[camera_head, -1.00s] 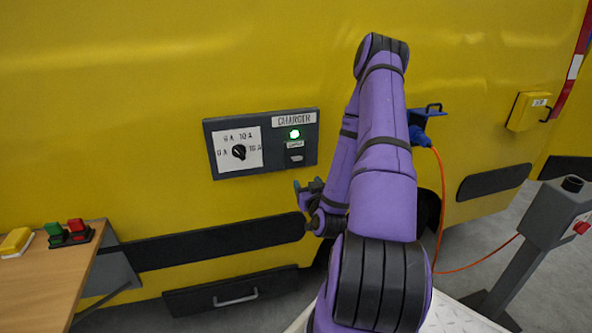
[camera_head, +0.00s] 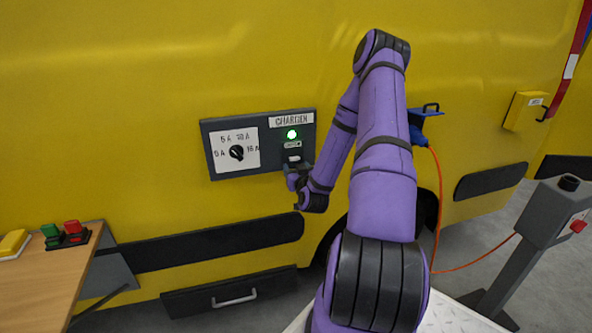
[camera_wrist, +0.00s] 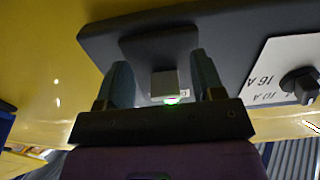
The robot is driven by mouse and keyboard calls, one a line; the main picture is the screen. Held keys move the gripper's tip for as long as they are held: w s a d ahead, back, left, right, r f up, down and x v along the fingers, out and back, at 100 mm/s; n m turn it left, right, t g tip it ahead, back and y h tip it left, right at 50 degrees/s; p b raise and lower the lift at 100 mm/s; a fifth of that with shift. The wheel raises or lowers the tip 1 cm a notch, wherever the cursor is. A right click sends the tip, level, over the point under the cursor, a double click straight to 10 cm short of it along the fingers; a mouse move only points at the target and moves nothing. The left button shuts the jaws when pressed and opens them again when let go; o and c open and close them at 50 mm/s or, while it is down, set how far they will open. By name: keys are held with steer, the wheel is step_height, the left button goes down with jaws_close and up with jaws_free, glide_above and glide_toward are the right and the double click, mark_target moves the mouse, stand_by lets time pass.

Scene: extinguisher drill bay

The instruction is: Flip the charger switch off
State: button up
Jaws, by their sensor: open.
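The charger panel (camera_head: 218,168) is a dark plate on the yellow vehicle side, with a "CHARGER" label, a lit green lamp (camera_head: 292,134) and a black dial (camera_head: 237,152) on a white scale. The charger switch (camera_head: 294,157) is a small light-coloured rocker below the lamp. My gripper (camera_head: 293,170) is at the panel's lower right edge, just below the switch. In the wrist view the picture is turned over, and the switch (camera_wrist: 164,84) shows between the two open fingers of my gripper (camera_wrist: 164,75). I cannot tell whether they touch it.
A blue plug (camera_head: 418,135) with an orange cable sits in the vehicle side to the right. A grey post (camera_head: 545,215) stands at the right. A dark rail (camera_head: 200,245) runs below the panel.

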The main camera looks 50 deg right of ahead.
steer(key=c, duration=0.9)
steer(key=shift+w+d+f+t+h, duration=0.1)
steer(key=shift+f+t+h, duration=0.2)
steer(key=shift+t, duration=0.2)
steer(key=shift+c, duration=0.2)
steer(key=shift+r, duration=0.1)
steer(key=o, duration=0.9)
steer(key=shift+o, duration=0.2)
steer(key=v, duration=1)
steer(key=shift+s, duration=0.35)
steer(key=shift+c, duration=0.4)
